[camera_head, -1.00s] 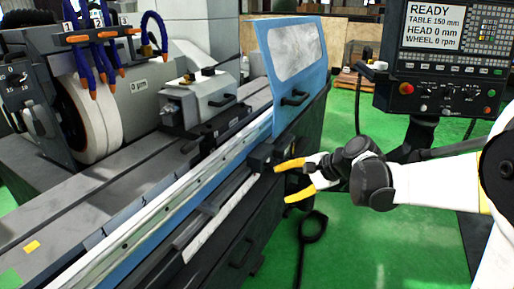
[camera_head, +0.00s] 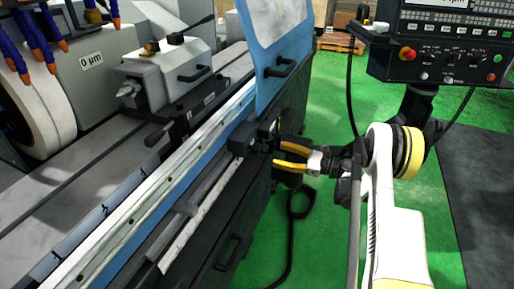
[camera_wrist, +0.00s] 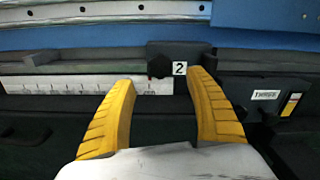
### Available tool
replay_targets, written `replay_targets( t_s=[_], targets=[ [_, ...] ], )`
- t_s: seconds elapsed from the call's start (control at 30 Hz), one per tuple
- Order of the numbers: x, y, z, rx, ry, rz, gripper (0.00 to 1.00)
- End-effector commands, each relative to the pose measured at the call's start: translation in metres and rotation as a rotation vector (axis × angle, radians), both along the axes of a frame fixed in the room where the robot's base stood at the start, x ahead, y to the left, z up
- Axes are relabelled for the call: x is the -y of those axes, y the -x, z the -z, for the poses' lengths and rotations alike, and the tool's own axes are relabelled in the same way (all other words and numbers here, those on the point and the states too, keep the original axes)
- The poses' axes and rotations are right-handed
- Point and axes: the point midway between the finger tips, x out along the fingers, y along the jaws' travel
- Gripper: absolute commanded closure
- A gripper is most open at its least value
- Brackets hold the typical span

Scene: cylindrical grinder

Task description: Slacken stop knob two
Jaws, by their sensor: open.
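Stop knob two is the dark knob (camera_wrist: 160,66) on a dark block, just left of a white label "2" (camera_wrist: 179,68) in the wrist view. The block (camera_head: 243,138) sits on the rail along the grinder's front in the head view. My gripper (camera_head: 276,155) has yellow fingers and is open and empty. In the wrist view its fingers (camera_wrist: 160,78) stand apart, with the knob and label beyond and between their tips. I cannot tell the exact gap, but the fingers do not appear to touch the knob.
A ruled scale (camera_wrist: 80,85) runs left of the block. A dark box with labels (camera_wrist: 262,97) lies to the right. The blue door (camera_head: 275,50) with a handle stands above the rail. The control panel (camera_head: 440,45) is at the upper right. Green floor is open below.

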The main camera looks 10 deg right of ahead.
Motion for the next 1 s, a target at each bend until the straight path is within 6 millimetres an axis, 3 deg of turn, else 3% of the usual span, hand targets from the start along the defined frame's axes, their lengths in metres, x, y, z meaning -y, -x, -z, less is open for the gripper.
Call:
replay_targets(
  t_s=[0.4,0.6,0.87,1.0],
  targets=[
    [-0.064,-0.046,0.002,0.001,0.002,-0.003,0.36],
    [-0.075,-0.054,0.001,0.001,0.004,-0.001,0.36],
    [-0.076,-0.055,0.0,0.001,0.003,0.0,0.36],
    [-0.076,-0.055,0.0,0.001,0.003,0.0,0.78]
  ],
)
